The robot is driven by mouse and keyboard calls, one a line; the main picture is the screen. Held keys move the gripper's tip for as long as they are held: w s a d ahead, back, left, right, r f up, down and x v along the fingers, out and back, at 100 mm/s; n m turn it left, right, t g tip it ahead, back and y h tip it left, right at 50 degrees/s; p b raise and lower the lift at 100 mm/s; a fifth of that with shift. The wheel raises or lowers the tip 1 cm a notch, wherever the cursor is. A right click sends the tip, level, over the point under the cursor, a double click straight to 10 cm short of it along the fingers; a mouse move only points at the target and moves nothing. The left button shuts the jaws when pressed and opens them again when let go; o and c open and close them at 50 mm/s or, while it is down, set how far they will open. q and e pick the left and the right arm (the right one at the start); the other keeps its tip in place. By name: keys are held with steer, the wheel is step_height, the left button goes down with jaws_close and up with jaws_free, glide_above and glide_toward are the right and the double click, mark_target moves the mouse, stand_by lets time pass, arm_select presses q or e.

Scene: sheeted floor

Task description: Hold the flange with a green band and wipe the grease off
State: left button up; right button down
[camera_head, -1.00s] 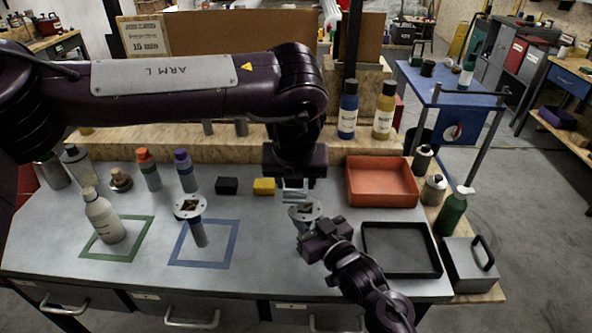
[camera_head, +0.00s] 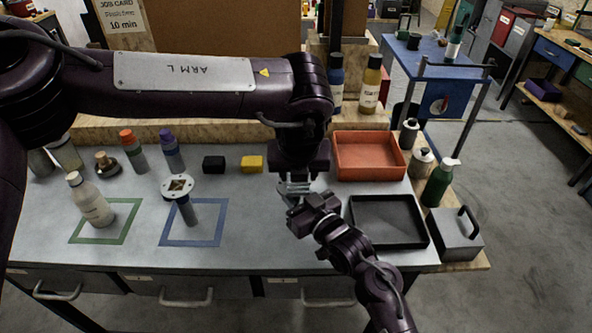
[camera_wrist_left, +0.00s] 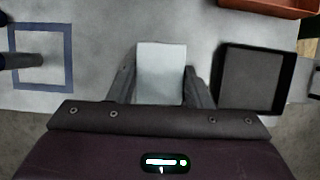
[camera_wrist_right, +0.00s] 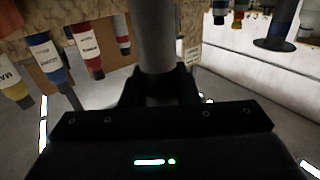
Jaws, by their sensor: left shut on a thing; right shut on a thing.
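My left gripper (camera_head: 296,187) is shut on a pale, flat wiping pad (camera_wrist_left: 161,72), low over the middle of the bench. My right gripper (camera_head: 303,207) is shut on a plain grey stem (camera_wrist_right: 154,38), just in front of and below the left gripper. The flange disc on this stem is mostly hidden in the head view, so I cannot tell if the pad touches it. No green band shows on the visible stem. Another flange (camera_head: 179,187), with a pale round plate and grey stem, stands in the blue square outline (camera_head: 219,222).
A white bottle (camera_head: 92,203) stands in the green square outline (camera_head: 100,241). Behind are a black block (camera_head: 214,164), a yellow block (camera_head: 251,164) and several bottles. An orange tray (camera_head: 372,174), a black tray (camera_head: 424,240) and a grey box (camera_head: 458,240) stand to the right.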

mark_target(282, 185)
arm_select(q)
steer(key=a, duration=0.3)
steer(key=shift+w+a, duration=0.15)
steer(key=shift+a, duration=0.1)
arm_select(e)
steer(key=shift+a, duration=0.1)
arm_select(q)
step_height(282, 185, up, 4)
steer(key=shift+d+f, duration=0.1)
steer(key=shift+d, duration=0.05)
steer(key=shift+r, duration=2.15)
arm_select(e)
steer(key=c, duration=1)
jaws_free()
steer(key=shift+c, duration=0.2)
steer(key=shift+s+d, duration=0.25)
steer(key=shift+s, duration=0.05)
steer(key=v, duration=1.1)
